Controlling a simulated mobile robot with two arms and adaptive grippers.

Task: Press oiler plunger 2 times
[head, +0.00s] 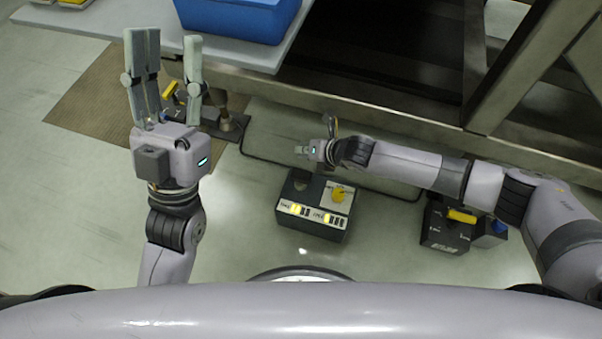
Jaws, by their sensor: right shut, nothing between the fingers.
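No part is clearly marked as the oiler plunger. A dark box (308,229) with a yellow knob (339,195) on top and a light label strip stands on the floor near the centre. My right gripper (301,150) is shut and empty, just beyond the box's far edge and apart from the knob in the picture. Its fingers are small and partly hidden by its own body. My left gripper (167,40) is open and empty at the upper left, its fingers pointing away from me. A device with a yellow handle (169,90) is partly hidden behind it.
A second dark box (442,238) with a yellow handle (462,216) and a blue part (499,227) stands right, under my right arm. A blue bin (235,20) sits on a pale tabletop (268,58). A metal frame (400,110) crosses behind. The left floor is mostly clear.

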